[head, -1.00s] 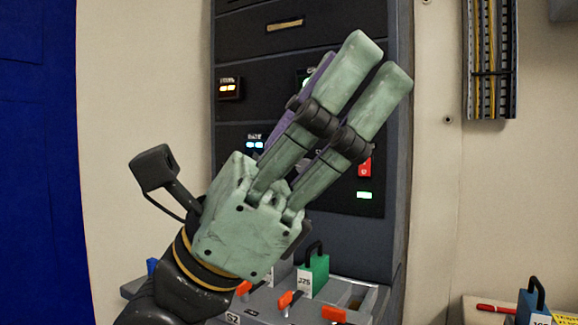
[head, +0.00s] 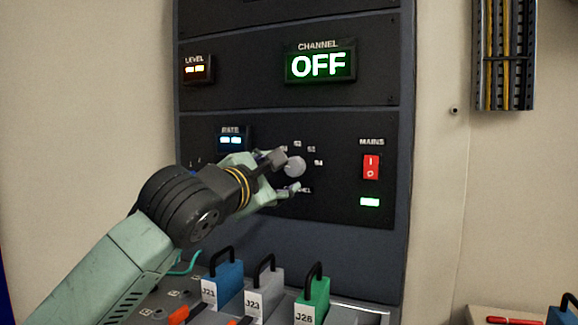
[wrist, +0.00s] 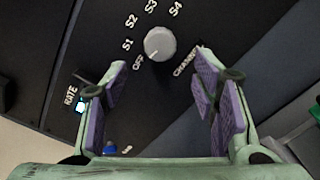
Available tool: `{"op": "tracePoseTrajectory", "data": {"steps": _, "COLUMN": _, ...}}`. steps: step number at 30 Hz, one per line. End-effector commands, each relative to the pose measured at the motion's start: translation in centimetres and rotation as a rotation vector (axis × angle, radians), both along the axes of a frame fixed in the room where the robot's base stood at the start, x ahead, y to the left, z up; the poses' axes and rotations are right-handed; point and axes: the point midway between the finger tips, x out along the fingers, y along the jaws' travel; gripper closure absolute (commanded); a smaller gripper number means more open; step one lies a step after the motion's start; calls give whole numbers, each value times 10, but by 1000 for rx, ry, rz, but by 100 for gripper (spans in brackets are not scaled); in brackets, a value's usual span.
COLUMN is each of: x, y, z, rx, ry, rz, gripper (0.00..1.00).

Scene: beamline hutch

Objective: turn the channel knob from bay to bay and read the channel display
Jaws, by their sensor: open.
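The channel knob (head: 294,166) is a round grey knob on the black rack panel. It also shows in the wrist view (wrist: 160,44), ringed by the labels OFF, S1, S2, S3 and S4, with a pale mark towards OFF. The channel display (head: 320,66) above it reads OFF in lit green-white letters. My gripper (head: 283,172) is at the panel by the knob. In the wrist view my gripper (wrist: 160,92) is open, its purple-padded fingers spread, with the knob beyond the fingertips and between their lines. I see no contact with the knob.
Right of the knob is the red MAINS switch (head: 371,167) with a lit green lamp (head: 369,202). Small LEVEL (head: 196,69) and RATE (head: 233,140) displays are at left. Below stand handled blocks: blue J21 (head: 223,283), grey J23 (head: 265,288) and green J26 (head: 313,300).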

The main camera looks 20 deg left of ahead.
Motion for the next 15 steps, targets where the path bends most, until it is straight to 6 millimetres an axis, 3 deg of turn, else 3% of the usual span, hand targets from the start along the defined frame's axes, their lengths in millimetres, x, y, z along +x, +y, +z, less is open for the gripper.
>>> {"op": "tracePoseTrajectory", "data": {"steps": 9, "x": 60, "y": -4, "z": 3, "rx": -2, "ry": 0, "rz": -5, "gripper": 46}}
{"op": "tracePoseTrajectory", "data": {"steps": 15, "x": 78, "y": -4, "z": 2, "rx": -3, "ry": -1, "rz": -5, "gripper": 46}}
